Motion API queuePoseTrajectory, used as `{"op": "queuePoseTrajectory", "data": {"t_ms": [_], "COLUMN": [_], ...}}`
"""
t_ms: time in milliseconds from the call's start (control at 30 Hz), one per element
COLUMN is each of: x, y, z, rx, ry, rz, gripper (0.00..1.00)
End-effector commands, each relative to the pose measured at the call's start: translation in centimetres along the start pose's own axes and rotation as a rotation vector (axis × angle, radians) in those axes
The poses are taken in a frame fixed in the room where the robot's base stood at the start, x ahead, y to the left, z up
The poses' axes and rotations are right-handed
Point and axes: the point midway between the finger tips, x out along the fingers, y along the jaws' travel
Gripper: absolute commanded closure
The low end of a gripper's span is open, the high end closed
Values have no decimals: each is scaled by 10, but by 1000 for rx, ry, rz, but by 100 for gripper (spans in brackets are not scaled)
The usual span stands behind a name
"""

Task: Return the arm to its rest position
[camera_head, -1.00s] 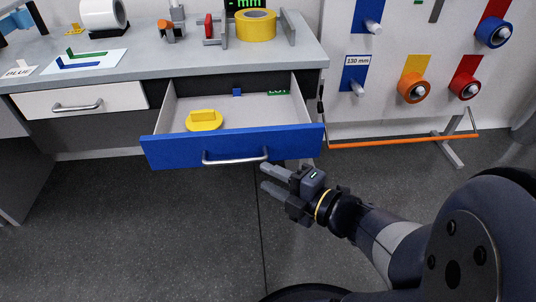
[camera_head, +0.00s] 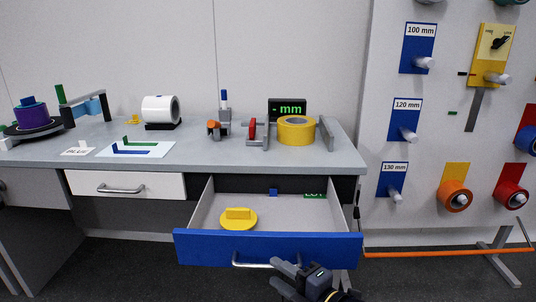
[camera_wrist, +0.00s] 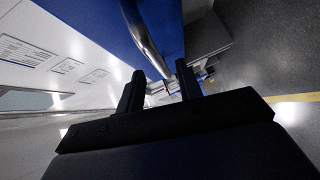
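My gripper (camera_head: 277,273) is at the bottom of the head view, in front of the open blue drawer (camera_head: 205,248) and just below its metal handle (camera_head: 252,264). In the wrist view my gripper's two dark fingers (camera_wrist: 158,84) stand apart with nothing held between them. The blue drawer front and the handle (camera_wrist: 147,40) show beyond the fingers there. The handle appears apart from the fingers, but the exact gap is hard to judge. Most of my arm is cut off below the head view.
A yellow disc with a raised grip (camera_head: 238,219) lies in the drawer. The grey worktop (camera_head: 215,153) above carries a yellow ring (camera_head: 296,131), a white roll (camera_head: 160,109) and other items. A pegboard (camera_head: 400,150) stands right, with an orange bar (camera_head: 440,253) low before it.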

Motion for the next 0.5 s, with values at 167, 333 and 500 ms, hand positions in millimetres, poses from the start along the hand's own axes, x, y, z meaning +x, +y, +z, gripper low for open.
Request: {"op": "queuePoseTrajectory", "data": {"t_ms": [167, 333, 500], "x": [22, 38, 45], "y": [-2, -2, 0], "z": [-1, -1, -1], "rx": [0, 0, 0], "ry": [5, 3, 1], "rz": [0, -1, 0], "gripper": [66, 66, 66]}}
